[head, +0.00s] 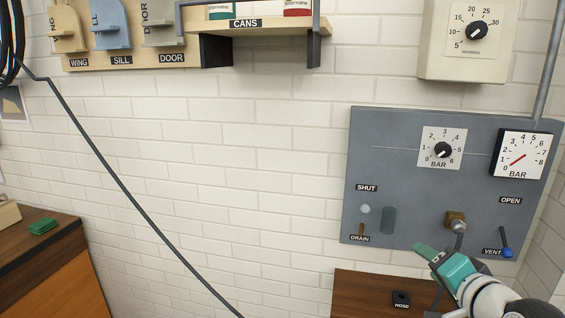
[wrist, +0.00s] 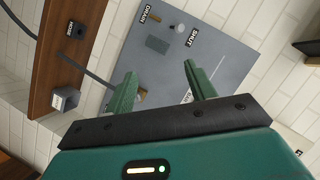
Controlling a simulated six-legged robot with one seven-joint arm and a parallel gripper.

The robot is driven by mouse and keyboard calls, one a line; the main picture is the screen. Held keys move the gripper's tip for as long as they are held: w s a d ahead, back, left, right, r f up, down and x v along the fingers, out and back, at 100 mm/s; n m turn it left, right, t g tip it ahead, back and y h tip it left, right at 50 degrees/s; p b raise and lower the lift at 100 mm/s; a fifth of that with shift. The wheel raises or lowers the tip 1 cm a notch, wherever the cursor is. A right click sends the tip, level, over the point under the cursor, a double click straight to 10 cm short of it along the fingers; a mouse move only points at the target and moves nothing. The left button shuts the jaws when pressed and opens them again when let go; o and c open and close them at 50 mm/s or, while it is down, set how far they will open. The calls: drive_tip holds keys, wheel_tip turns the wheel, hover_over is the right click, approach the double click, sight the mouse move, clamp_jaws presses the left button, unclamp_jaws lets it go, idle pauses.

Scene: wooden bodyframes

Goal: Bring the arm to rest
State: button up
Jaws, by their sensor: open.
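My gripper (head: 424,250) is at the lower right of the head view, in front of the lower edge of the grey panel (head: 400,155). In the wrist view my gripper (wrist: 159,70) has its two green fingers spread apart with nothing between them. The grey panel (wrist: 215,50) shows beyond the fingers, and I see no contact with it. My arm comes in from the lower right corner of the head view.
The panel carries a dial knob (head: 442,150), a gauge (head: 522,156), a brass fitting (head: 455,220) near my gripper and a blue-tipped vent lever (head: 506,250). A wooden surface (head: 365,290) with a hose block (head: 401,299) lies below. A dark cable (head: 115,180) crosses the left wall.

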drive_tip(key=s+a+f+n+g, duration=0.4)
drive_tip(key=s+a+n, duration=0.1)
drive_tip(key=s+a, duration=0.1)
drive_tip(key=s+a+f+n+g, duration=0.4)
drive_tip(key=s+a+n+g, duration=0.1)
drive_tip(key=a, duration=0.4)
drive_tip(key=shift+s+h, duration=0.4)
drive_tip(key=shift+s, duration=0.1)
drive_tip(key=shift+r, duration=0.1)
